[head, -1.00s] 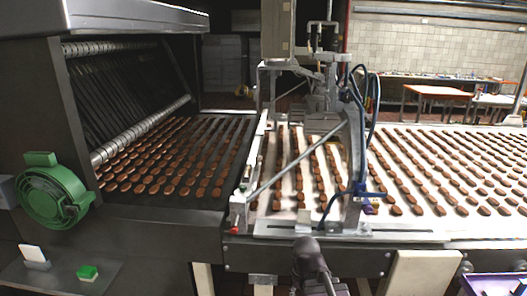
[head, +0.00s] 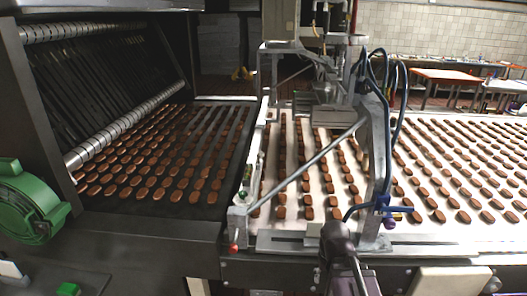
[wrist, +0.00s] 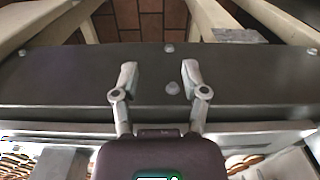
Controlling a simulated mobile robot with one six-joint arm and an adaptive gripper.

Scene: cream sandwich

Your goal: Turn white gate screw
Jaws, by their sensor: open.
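I cannot make out a white gate screw for certain. In the head view my dark wrist stands in front of the gate frame, and the fingertips are not clear.
Rows of brown biscuits lie on the white belt (head: 294,180) and the dark belt (head: 210,160). A red-tipped knob (head: 233,247) is at the gate's front left corner. A green wheel (head: 28,205) is at far left. Blue hoses (head: 400,100) hang by the gate.

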